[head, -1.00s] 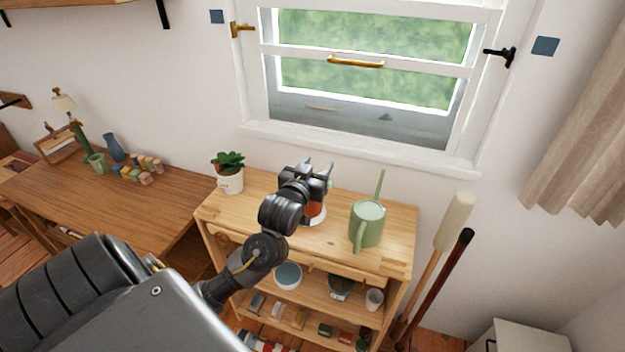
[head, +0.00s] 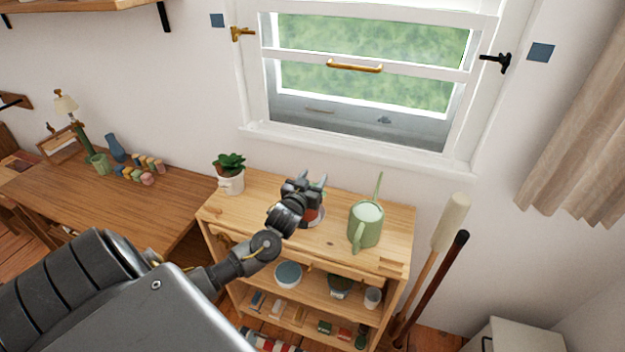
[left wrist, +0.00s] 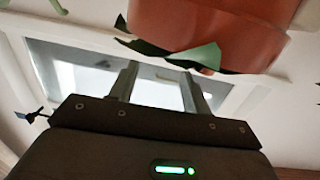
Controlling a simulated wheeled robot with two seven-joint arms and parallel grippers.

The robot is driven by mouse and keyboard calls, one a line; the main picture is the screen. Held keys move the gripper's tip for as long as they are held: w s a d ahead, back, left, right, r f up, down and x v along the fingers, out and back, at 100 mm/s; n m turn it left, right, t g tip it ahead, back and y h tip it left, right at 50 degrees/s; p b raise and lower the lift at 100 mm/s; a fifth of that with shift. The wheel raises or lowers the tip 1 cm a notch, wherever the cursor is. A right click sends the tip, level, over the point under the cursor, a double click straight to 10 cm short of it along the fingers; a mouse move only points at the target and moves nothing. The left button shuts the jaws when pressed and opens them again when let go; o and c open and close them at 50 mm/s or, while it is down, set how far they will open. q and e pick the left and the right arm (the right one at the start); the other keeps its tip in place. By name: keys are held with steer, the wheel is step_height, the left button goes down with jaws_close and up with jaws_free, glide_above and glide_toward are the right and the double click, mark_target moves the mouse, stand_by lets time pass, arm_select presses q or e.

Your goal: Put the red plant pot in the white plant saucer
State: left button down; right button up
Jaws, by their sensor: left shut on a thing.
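The red plant pot (head: 319,212) is partly hidden behind my left gripper (head: 313,182) on top of the wooden shelf unit. It also shows large at the top of the left wrist view (left wrist: 210,30), with green leaves along its lower edge there. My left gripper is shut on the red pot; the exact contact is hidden. The white plant saucer (head: 318,223) shows as a pale rim just under the pot. I cannot tell whether the pot touches it. My right gripper is not in view.
A green watering can (head: 366,224) stands close right of the pot on the shelf unit (head: 395,240). A white pot with a succulent (head: 231,178) stands to the left. The window wall is behind. A mallet-like tool (head: 452,225) leans at the right.

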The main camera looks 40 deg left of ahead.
arm_select(q)
steer(key=shift+f, duration=0.2)
steer(key=c, duration=1.1)
jaws_free()
steer(key=shift+f, duration=0.3)
steer(key=o, duration=0.4)
steer(key=shift+r, duration=0.1)
steer(key=shift+o, duration=0.3)
steer(key=shift+r, duration=0.25)
steer(key=b+v, duration=0.2)
steer(key=v, duration=1)
steer(key=shift+b, duration=0.4)
